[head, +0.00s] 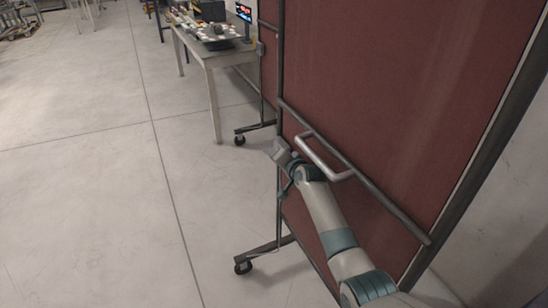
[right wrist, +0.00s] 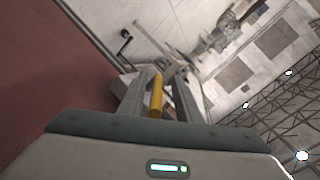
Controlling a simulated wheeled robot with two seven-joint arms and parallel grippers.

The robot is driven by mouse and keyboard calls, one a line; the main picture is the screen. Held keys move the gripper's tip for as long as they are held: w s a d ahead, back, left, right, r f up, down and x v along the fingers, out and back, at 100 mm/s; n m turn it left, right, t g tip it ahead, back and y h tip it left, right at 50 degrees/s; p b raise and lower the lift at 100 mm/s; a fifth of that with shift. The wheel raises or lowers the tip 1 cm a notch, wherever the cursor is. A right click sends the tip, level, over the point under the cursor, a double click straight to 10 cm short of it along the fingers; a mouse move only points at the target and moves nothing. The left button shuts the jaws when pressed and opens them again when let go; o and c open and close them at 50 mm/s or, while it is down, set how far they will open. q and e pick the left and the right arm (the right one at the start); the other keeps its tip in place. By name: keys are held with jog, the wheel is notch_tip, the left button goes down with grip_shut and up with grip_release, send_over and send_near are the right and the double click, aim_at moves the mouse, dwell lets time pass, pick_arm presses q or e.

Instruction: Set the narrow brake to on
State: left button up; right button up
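My right arm reaches up from the lower right in the head view, and its gripper (head: 281,152) is at the left post of a red-brown panel (head: 395,90). In the right wrist view a yellow bar (right wrist: 156,97), which looks like a brake lever's grip, lies between the right gripper's two grey fingers (right wrist: 160,88). The fingers look apart, with a small gap beside the bar; whether one touches it I cannot tell. In the head view the gripper hides the bar. A thin rod (head: 279,225) runs down the post toward a caster (head: 243,267). My left gripper is not in view.
A metal handle (head: 323,158) sticks out of the panel beside my right forearm. Another panel post behind has a small grey box (head: 260,48) and its own caster (head: 240,139). A cluttered table (head: 212,70) stands at the back.

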jog(key=shift+s+d, duration=0.1)
jog(key=shift+s+d+r, duration=0.15)
jog(key=shift+s, duration=0.25)
jog(key=shift+v, duration=3.15)
